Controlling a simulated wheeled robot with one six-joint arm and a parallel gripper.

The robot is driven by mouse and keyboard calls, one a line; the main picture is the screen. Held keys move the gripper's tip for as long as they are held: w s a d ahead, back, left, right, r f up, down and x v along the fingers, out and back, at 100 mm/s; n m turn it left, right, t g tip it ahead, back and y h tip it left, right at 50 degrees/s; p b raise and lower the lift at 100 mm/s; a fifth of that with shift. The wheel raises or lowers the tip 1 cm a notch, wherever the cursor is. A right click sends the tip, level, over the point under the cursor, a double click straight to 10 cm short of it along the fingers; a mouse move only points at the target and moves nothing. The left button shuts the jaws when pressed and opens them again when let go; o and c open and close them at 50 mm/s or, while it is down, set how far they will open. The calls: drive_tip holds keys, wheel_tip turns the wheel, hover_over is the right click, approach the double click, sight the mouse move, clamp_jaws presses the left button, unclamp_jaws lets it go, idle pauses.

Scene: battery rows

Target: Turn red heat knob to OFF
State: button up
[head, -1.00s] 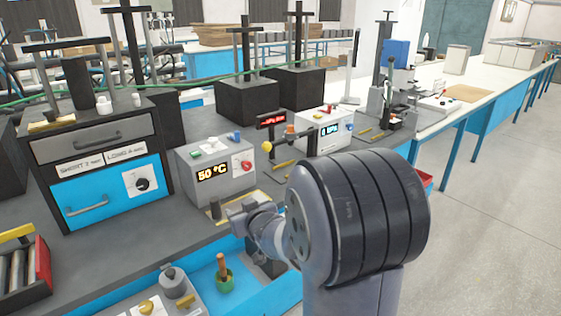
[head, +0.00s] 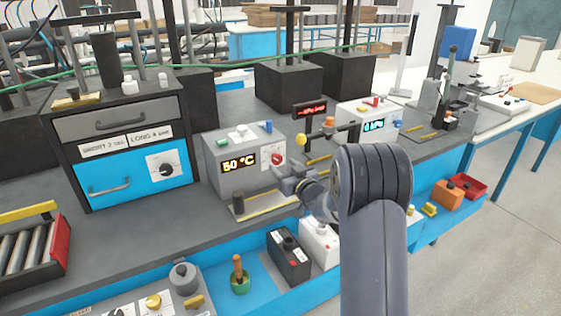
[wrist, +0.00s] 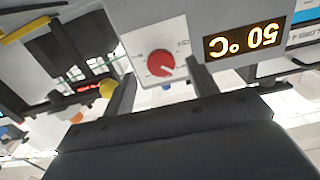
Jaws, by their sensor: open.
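The red heat knob (head: 277,159) is on the front of a grey box (head: 222,185) whose display (head: 239,163) reads 50 °C. The wrist view, which is upside down, shows the knob (wrist: 160,63) on a white dial plate with a pale pointer mark; its lettering is too small to read. My gripper (head: 283,176) is just in front of the box, close to the knob. In the wrist view my gripper's fingers (wrist: 162,88) are spread apart, with the knob between and beyond them. Nothing is held. I cannot tell if a finger touches the box.
A black cabinet with a blue drawer (head: 135,180) and its own black knob stands left. A white box (head: 368,122) with a blue display stands right, beside a yellow ball (head: 301,140). Below, a blue shelf holds a black battery (head: 289,262) and a white one (head: 320,243).

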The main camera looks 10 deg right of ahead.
sight(278, 161)
drive_tip(key=shift+x, duration=1.7)
drive_tip(key=shift+c, duration=0.2)
drive_tip(key=c, duration=0.9)
